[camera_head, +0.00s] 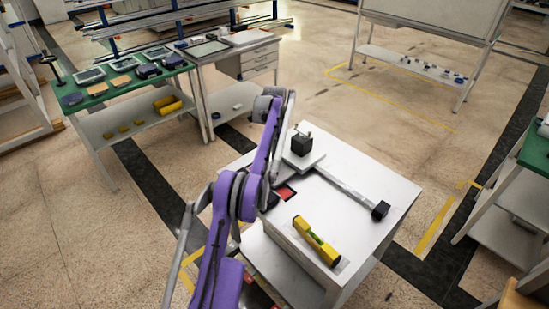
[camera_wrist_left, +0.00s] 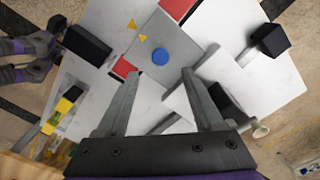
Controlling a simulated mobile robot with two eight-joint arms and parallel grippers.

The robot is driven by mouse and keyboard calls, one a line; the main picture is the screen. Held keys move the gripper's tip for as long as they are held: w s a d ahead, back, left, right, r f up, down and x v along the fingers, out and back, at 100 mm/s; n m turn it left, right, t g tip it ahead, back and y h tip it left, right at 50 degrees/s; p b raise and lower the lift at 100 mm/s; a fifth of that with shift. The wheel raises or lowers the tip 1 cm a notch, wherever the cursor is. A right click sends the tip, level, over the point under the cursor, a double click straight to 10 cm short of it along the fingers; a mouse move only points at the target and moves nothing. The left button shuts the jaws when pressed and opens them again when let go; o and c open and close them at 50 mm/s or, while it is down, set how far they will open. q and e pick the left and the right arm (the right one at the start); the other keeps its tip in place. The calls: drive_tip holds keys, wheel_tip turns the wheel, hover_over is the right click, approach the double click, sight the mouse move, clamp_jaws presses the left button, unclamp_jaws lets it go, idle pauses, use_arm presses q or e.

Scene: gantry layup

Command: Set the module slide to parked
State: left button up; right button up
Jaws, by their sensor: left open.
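In the head view the module slide shows as a long grey rail (camera_head: 347,188) on a white table. A black block (camera_head: 301,145) stands on a pale plate at its far end, and a black end piece (camera_head: 380,209) sits at the other. My left gripper (camera_wrist_left: 162,75) is open and empty in the wrist view, its two fingers spread above the table. Pale plates and a dark block (camera_wrist_left: 218,95) lie near its right finger; I cannot tell whether the fingers touch them. In the head view my purple arm hides the gripper's fingertips.
A yellow level (camera_head: 316,240) lies near the table's front edge. A grey plate with a blue disc (camera_wrist_left: 160,56) and red patches lies ahead of the fingers. A green workbench (camera_head: 122,92) is behind left; open floor surrounds the table.

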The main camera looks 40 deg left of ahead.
use_arm(q)
drive_tip(key=shift+r, duration=1.6)
drive_tip(key=s+d+r+n+t, duration=0.1)
drive_tip(key=s+d+r+n, duration=0.2)
drive_tip(key=d, duration=0.4)
drive_tip(key=s+d+r+t, duration=0.1)
drive_tip(key=s+d+r, duration=0.25)
drive_tip(key=d, duration=0.25)
drive_tip(key=s+d+r+n+t, duration=0.1)
drive_tip(key=s+d+r+n, duration=0.1)
drive_tip(key=d+r, duration=0.35)
drive_tip(key=s+d+f+n+t, duration=0.1)
drive_tip(key=s+d+f+n, duration=0.1)
drive_tip(key=s+d, duration=0.3)
drive_tip(key=s+d+f+n+t, duration=0.1)
drive_tip(key=s+d+f, duration=0.4)
drive_tip(key=s, duration=0.6)
drive_tip(key=s+d+f+n+t, duration=0.1)
drive_tip(key=s+d+f+n, duration=0.1)
drive_tip(key=s+d+f, duration=0.2)
drive_tip(key=s+d, duration=0.2)
drive_tip(key=s, duration=0.2)
drive_tip(key=shift+s+n, duration=0.15)
drive_tip(key=shift+n, duration=0.15)
